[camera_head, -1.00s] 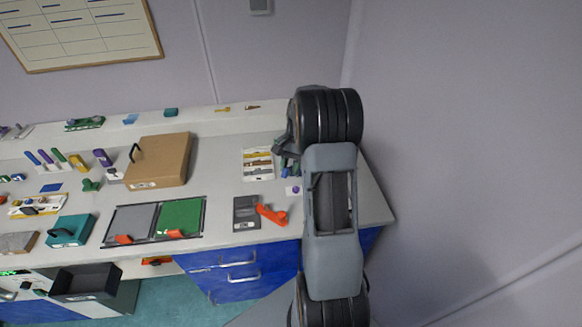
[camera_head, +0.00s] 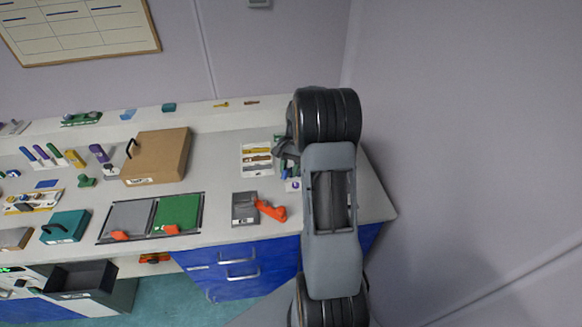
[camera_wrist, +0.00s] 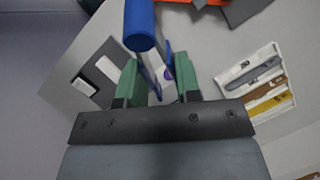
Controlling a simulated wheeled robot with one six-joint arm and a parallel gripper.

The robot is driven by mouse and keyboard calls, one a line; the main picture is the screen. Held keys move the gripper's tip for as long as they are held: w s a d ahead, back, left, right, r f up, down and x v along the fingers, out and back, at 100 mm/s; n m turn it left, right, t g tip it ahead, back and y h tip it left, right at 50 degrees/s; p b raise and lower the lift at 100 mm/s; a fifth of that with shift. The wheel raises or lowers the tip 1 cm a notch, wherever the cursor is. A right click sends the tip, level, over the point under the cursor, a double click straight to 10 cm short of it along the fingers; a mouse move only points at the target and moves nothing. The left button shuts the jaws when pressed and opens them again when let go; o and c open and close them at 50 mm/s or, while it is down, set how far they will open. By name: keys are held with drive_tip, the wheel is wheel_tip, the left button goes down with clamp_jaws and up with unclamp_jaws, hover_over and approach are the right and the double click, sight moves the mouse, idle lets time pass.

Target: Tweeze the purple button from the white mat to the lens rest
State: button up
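In the head view the white mat (camera_head: 293,187) sits just in front of my gripper (camera_head: 286,158). In the wrist view my gripper (camera_wrist: 159,88) has its green fingers apart, with blue tweezers (camera_wrist: 141,25) between them. The tweezers' thin prongs straddle the view of the button; I cannot tell whether they touch it. A dark grey plate with white blocks (camera_wrist: 97,75) lies left in the wrist view; I cannot tell whether it is the lens rest.
A white tray of tools (camera_wrist: 262,85) is to the right in the wrist view. An orange tool (camera_head: 271,210) and a grey box (camera_head: 245,208) lie near the bench's front edge. A brown case (camera_head: 157,157) stands further left. The wall is close on the right.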

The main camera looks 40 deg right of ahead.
wheel_tip(320, 180, down, 7)
drive_tip(key=b, duration=0.3)
drive_tip(key=shift+r+b, duration=0.2)
drive_tip(key=shift+b, duration=0.2)
clamp_jaws()
wheel_tip(320, 180, up, 12)
drive_tip(key=p, duration=0.9)
drive_tip(key=shift+w+a, duration=0.1)
drive_tip(key=w+a+f+n+g+h+b, duration=0.1)
drive_tip(key=w+a+f+n+b, duration=0.1)
drive_tip(key=a, duration=0.6)
drive_tip(key=w+a+f+n+g+h+b, duration=0.1)
drive_tip(key=w+a+f+n+b, duration=0.1)
drive_tip(key=a, duration=0.7)
drive_tip(key=w+f+n, duration=0.1)
drive_tip(key=w+n, duration=0.1)
drive_tip(key=n, duration=0.1)
drive_tip(key=shift+w+a+f+n, duration=0.25)
drive_tip(key=shift+f+n, duration=0.05)
drive_tip(key=shift+f, duration=0.05)
